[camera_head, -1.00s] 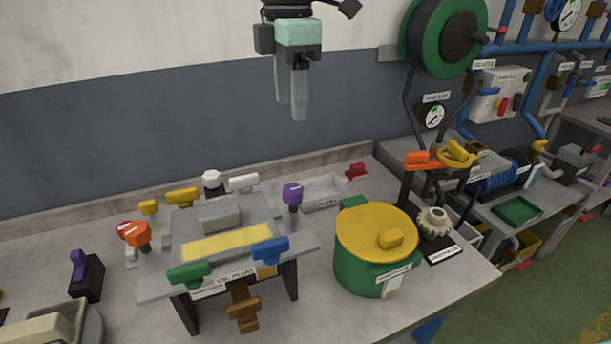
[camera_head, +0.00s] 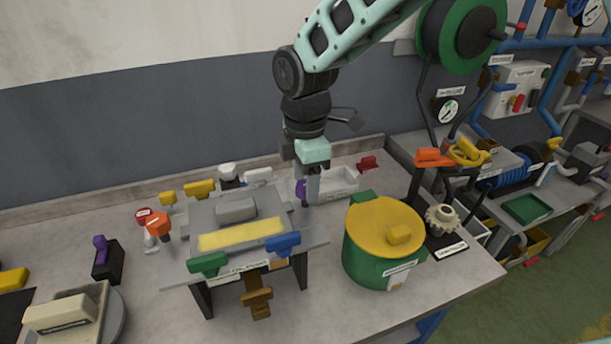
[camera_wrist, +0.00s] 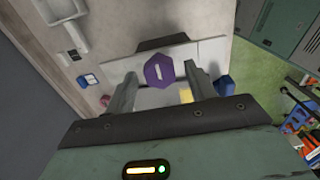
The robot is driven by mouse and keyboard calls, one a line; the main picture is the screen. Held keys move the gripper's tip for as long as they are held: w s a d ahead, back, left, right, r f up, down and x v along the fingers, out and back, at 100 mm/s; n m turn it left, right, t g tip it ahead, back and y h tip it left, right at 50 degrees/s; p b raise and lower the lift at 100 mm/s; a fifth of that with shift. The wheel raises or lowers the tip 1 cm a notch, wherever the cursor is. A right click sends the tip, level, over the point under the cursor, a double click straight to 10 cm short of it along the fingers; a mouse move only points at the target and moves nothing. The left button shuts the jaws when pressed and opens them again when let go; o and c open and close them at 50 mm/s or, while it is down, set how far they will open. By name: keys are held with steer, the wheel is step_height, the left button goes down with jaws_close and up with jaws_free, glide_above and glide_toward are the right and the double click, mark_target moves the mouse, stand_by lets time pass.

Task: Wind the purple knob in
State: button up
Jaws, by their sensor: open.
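The purple knob (camera_wrist: 158,71) shows in the wrist view as a faceted head with a pale bar mark, just beyond and between my fingertips. In the head view the purple knob (camera_head: 300,190) is partly hidden behind my fingers, at the right end of the grey table-like fixture (camera_head: 222,222). My gripper (camera_head: 313,197) points down at the knob, and it also shows in the wrist view (camera_wrist: 161,82). Its fingers are apart, one to each side of the knob in the wrist picture. I cannot tell whether either finger touches it.
A green pot (camera_head: 362,262) with a yellow lid stands right of the fixture. A pale tray (camera_head: 342,186) lies just right of my gripper. Blue (camera_head: 283,244) and green (camera_head: 207,264) handles stand on the fixture's front edge. A second purple handle (camera_head: 101,246) stands far left.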

steer(key=shift+f, duration=0.3)
steer(key=c, duration=1)
